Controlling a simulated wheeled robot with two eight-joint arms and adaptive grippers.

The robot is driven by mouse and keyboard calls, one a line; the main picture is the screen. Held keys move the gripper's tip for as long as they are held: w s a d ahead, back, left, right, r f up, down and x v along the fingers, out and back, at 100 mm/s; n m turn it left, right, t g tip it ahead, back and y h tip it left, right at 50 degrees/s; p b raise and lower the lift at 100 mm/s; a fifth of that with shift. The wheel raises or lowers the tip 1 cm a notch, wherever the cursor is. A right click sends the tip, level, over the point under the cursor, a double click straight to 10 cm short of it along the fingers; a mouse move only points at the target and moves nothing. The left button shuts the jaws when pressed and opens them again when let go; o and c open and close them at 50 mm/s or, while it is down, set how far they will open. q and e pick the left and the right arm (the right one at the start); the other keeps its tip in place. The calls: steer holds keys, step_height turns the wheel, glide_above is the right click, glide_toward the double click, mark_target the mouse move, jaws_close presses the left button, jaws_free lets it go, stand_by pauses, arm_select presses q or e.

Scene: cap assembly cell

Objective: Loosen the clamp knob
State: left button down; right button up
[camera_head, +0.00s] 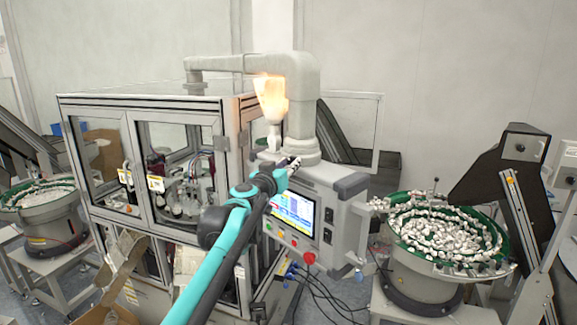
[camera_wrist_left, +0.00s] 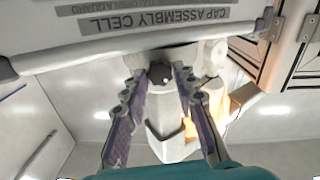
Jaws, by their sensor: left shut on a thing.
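The clamp knob (camera_wrist_left: 160,73) is a small dark knob, seen in the left wrist view on a pale fitting between my finger pads. My left gripper (camera_head: 290,164) is at the base of the pale pipe column, just above the control panel, in the head view. In the left wrist view its two purple-padded fingers (camera_wrist_left: 158,82) stand on either side of the knob and are shut on it. In the head view the knob cannot be made out behind the gripper. My right gripper is in neither view.
An orange-lit lamp (camera_head: 270,98) stands close to the gripper. The control panel (camera_head: 292,210) with screen and buttons is below it. The glazed cell (camera_head: 140,110) is at left. Bowl feeders stand at right (camera_head: 425,268) and far left (camera_head: 50,235). Cables hang below the panel.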

arm_select(q)
steer(key=n, duration=0.9)
steer(key=shift+n+b, duration=0.3)
steer(key=n, duration=1)
stand_by(0.4)
steer(key=c, duration=1.2)
jaws_free()
steer(key=shift+s+a, duration=0.1)
steer(key=v, duration=1.1)
steer(key=shift+s+a, duration=0.15)
steer(key=shift+s, duration=0.25)
